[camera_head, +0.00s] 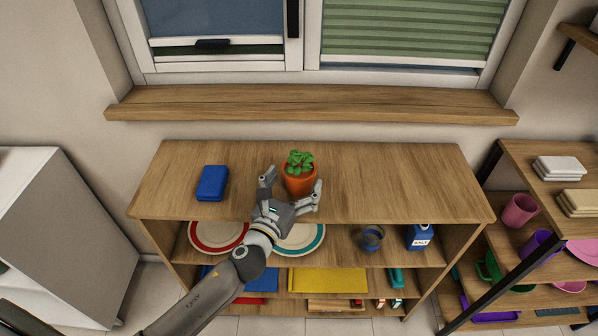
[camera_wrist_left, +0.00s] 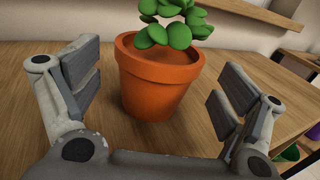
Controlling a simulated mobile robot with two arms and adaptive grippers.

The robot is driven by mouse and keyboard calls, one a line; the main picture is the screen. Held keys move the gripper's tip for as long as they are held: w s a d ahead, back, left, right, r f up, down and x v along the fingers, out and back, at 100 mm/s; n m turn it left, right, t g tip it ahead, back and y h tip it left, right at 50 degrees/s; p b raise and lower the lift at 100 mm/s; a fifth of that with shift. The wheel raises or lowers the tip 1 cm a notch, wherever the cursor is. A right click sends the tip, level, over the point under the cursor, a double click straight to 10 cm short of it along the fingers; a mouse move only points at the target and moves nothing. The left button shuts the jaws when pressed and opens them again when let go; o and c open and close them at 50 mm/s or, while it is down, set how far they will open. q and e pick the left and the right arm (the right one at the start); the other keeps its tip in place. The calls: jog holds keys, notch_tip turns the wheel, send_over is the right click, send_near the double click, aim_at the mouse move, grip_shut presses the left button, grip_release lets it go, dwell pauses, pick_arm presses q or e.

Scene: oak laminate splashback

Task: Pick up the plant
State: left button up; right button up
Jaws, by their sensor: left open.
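The plant (camera_head: 299,175) is a small green succulent in an orange terracotta pot, upright on the top of a wooden shelf unit (camera_head: 400,180). My left gripper (camera_head: 292,187) is open at the front of the pot, with one finger on each side of it. In the left wrist view the pot (camera_wrist_left: 155,85) stands between the two open fingers of the left gripper (camera_wrist_left: 160,88), with visible gaps on both sides. The top of the plant is cut off in that view. My right gripper is not in view.
A blue box (camera_head: 212,183) lies left of the plant on the same top. Plates, a mug (camera_head: 371,238) and a blue carton (camera_head: 419,236) are on the shelf below. A window sill (camera_head: 310,103) runs behind. The top's right part is clear.

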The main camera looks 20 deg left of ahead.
pick_arm(q)
jog(key=w, duration=0.3)
jog(key=shift+w+d, duration=0.1)
jog(key=shift+w, duration=0.1)
jog(key=shift+s, duration=0.1)
jog(key=c, duration=1.3)
jog(key=shift+o, duration=0.2)
